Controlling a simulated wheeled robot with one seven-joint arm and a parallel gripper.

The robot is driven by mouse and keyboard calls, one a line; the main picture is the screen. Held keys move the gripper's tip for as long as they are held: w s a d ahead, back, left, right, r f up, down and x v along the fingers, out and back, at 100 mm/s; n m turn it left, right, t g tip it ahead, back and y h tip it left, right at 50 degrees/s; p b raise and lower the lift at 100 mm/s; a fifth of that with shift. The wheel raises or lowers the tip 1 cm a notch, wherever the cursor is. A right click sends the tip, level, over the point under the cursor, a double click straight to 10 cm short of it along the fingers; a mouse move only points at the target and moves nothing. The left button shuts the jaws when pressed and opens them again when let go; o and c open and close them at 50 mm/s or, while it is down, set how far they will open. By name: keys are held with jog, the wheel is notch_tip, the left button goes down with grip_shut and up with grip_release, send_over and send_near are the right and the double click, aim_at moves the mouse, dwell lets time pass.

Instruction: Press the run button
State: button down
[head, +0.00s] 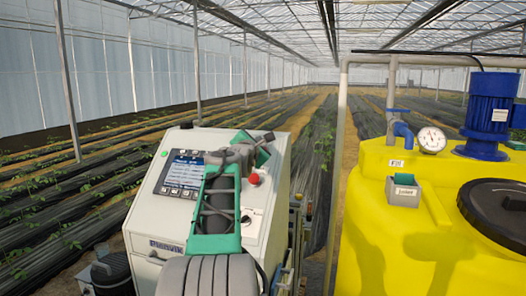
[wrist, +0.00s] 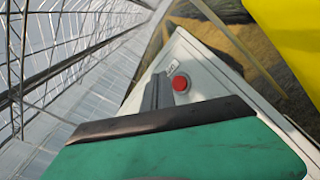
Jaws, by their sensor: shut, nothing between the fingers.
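The pale control cabinet (head: 268,200) stands in the middle of the head view, with a lit screen (head: 183,170) on its sloped face. A small green round spot (head: 165,153), perhaps a button or lamp, is left of the screen. A red button (head: 254,179) is at the right; it also shows in the wrist view (wrist: 180,84) beside a label too small to read. No run label is legible. My gripper (head: 264,146) is shut and empty, above the cabinet's top right, apart from the green spot. My arm hides part of the panel.
A dark knob (head: 246,219) is below the red button. A yellow tank (head: 400,245) with a blue motor (head: 490,110), gauge (head: 432,139) and grey tray (head: 403,192) fills the right. A pipe frame (head: 339,170) stands between. Plant rows lie behind.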

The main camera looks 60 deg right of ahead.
jog(key=shift+s+a+r, duration=0.15)
jog(key=shift+a+r, duration=0.85)
jog(key=shift+r, duration=0.05)
